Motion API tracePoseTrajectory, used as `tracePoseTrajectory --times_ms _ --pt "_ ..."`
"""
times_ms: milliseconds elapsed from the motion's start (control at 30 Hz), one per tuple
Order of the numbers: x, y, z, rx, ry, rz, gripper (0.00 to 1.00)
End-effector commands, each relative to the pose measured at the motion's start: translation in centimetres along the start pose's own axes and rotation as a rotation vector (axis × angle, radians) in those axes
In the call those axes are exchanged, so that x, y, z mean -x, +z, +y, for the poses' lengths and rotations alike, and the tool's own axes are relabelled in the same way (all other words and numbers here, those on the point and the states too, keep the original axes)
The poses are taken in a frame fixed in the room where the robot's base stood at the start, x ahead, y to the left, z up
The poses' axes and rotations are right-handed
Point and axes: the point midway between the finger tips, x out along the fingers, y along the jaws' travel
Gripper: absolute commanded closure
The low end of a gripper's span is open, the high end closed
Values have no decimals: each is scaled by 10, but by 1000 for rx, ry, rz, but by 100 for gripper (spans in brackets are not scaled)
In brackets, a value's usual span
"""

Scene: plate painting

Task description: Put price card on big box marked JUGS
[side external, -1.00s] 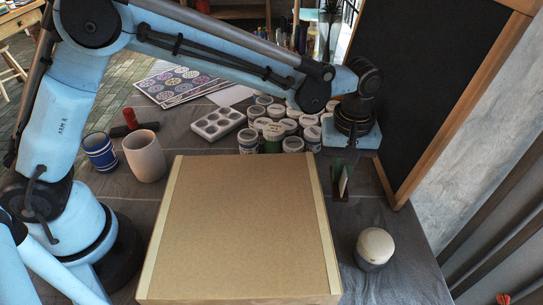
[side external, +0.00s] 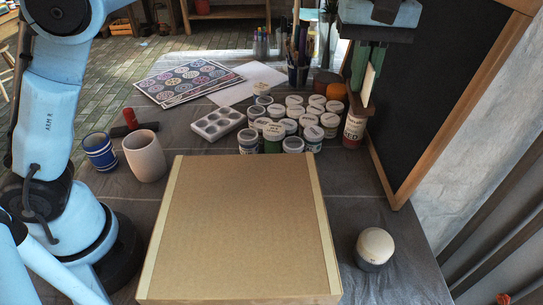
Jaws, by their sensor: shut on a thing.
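The big cardboard box (side external: 243,232) stands closed in the front middle of the table, with pale tape strips along its left and right edges. No JUGS marking shows on the faces in view. My gripper (side external: 364,82) is at the upper right, raised in front of the blackboard and behind the box, pointing down. It is shut on a thin cream card (side external: 368,84), which shows nearly edge-on and slightly tilted between the green fingers. Any writing on the card cannot be read. The card is well apart from the box.
Several paint jars (side external: 289,126) stand behind the box, beside a white palette (side external: 218,123). A labelled jar (side external: 354,131) stands below my gripper. A blackboard (side external: 440,90) leans at the right. A round-lidded jar (side external: 375,248) is right of the box; two cups (side external: 145,156) are at left.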

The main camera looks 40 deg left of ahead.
Motion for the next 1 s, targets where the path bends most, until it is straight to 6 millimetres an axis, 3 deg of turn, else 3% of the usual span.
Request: tracePoseTrajectory --times_ms 100,400,767,1000 --pt "17 0 0 0 0 0 100" --pt "40 0 -1 0 0 0 100" --pt "55 37 -22 14 0 0 100" --pt "64 74 -54 30 0 0 100"
